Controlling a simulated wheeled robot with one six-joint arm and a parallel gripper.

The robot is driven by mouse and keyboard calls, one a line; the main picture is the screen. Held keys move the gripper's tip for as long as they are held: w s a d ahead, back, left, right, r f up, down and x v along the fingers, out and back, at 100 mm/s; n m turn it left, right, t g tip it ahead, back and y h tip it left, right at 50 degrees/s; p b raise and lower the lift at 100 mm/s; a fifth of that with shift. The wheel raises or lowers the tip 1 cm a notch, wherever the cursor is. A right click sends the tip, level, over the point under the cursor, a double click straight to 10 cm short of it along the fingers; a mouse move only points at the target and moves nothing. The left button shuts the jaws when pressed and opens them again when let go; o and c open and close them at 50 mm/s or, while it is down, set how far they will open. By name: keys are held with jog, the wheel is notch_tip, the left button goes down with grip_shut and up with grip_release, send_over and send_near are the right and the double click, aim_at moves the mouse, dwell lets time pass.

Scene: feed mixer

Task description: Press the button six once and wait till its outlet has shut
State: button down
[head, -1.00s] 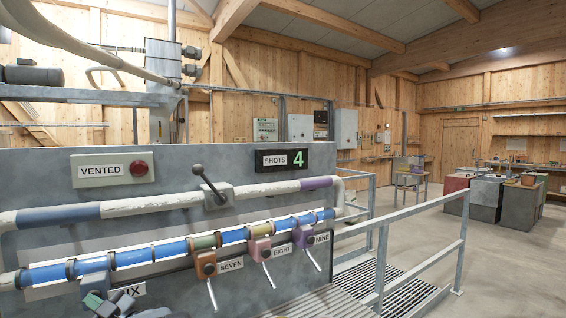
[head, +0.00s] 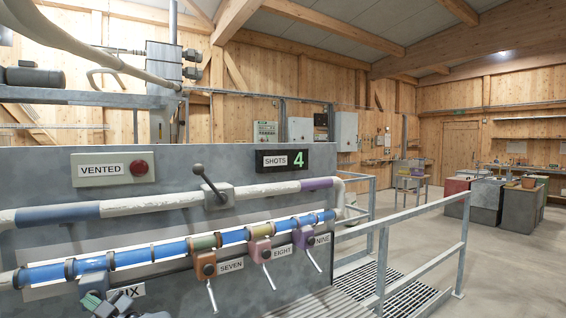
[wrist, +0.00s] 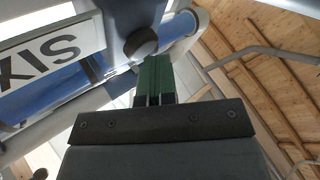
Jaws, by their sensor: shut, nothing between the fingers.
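The SIX label (head: 126,291) is partly hidden by my arm at the lower left of the head view. Outlet six's blue-grey body (head: 93,279) sits beside it under the blue pipe. In the wrist view the SIX label (wrist: 45,57) appears upside down, and a dark round button (wrist: 141,43) is on the body beside it. My gripper (wrist: 154,68) is shut and empty, its green fingers pointing at the button's area. Their tips look very close to the button; I cannot tell whether they touch. The outlet's open or shut state is not clear.
Outlets seven (head: 205,265), eight (head: 259,250) and nine (head: 303,238) stand to the right with hanging levers. The counter (head: 284,160) reads SHOTS 4. A VENTED sign (head: 113,169) has a red lamp. A grey railing (head: 384,262) stands at the right.

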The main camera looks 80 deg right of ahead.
jog(key=s+a+b, duration=0.2)
jog(key=s+a, duration=0.2)
jog(key=shift+s, duration=0.15)
dwell(0.4)
dwell(0.7)
